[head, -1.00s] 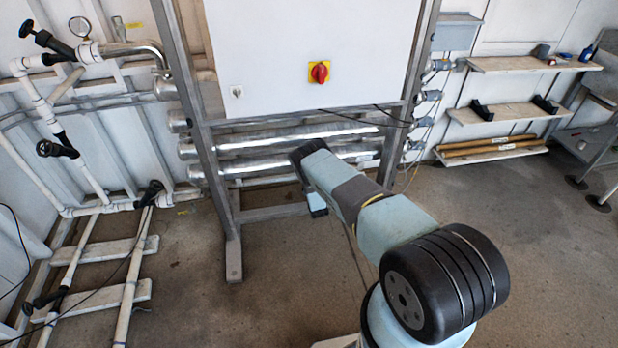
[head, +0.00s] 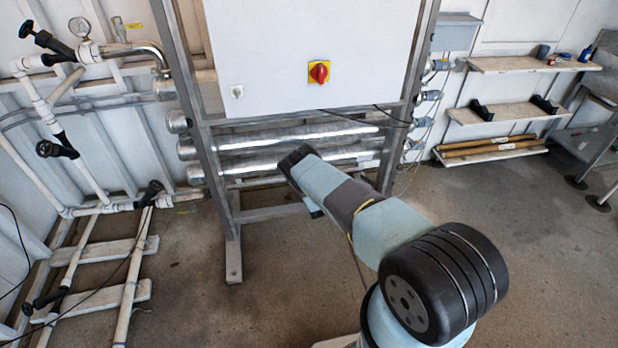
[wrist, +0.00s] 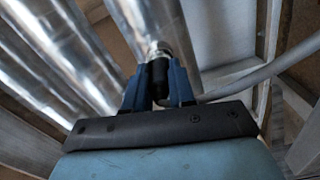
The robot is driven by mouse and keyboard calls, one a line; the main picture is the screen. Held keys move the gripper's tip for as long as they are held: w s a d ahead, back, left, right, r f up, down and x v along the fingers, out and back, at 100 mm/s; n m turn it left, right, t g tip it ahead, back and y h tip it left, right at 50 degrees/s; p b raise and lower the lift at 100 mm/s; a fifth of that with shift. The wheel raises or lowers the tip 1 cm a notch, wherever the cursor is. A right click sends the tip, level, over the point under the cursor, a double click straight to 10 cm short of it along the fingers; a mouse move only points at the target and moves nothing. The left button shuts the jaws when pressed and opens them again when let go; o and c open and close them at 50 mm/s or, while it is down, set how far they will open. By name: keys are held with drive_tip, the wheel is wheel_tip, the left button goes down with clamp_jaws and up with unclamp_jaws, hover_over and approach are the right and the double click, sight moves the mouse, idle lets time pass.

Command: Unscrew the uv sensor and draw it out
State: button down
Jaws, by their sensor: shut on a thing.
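The uv sensor (wrist: 161,72) shows in the wrist view as a dark cylindrical body below a shiny metal fitting (wrist: 159,47) on the underside of a steel reactor tube (wrist: 152,18). My gripper (wrist: 160,84) has its two blue fingers closed on the sensor, one on each side. The sensor still lines up with the fitting; I cannot tell how far its thread is engaged. In the head view my arm reaches to the steel tubes (head: 270,140) under the white cabinet, and the arm hides the fingers and the sensor.
The white cabinet (head: 275,60) with a red switch (head: 319,72) hangs in a grey steel frame (head: 233,250) around the tubes. In the wrist view a grey pipe (wrist: 265,72) runs close to the right of the fingers. Floor in front (head: 220,310) is clear.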

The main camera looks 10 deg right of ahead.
drive_tip(key=n, duration=0.5)
drive_tip(key=shift+a+f, duration=0.1)
drive_tip(key=shift+a, duration=0.25)
drive_tip(key=n, duration=0.2)
drive_tip(key=shift+s+a+f+n, duration=0.1)
drive_tip(key=shift+n, duration=0.2)
drive_tip(key=n, duration=0.2)
drive_tip(key=shift+n, duration=0.3)
drive_tip(key=n, duration=0.4)
drive_tip(key=shift+n, duration=0.6)
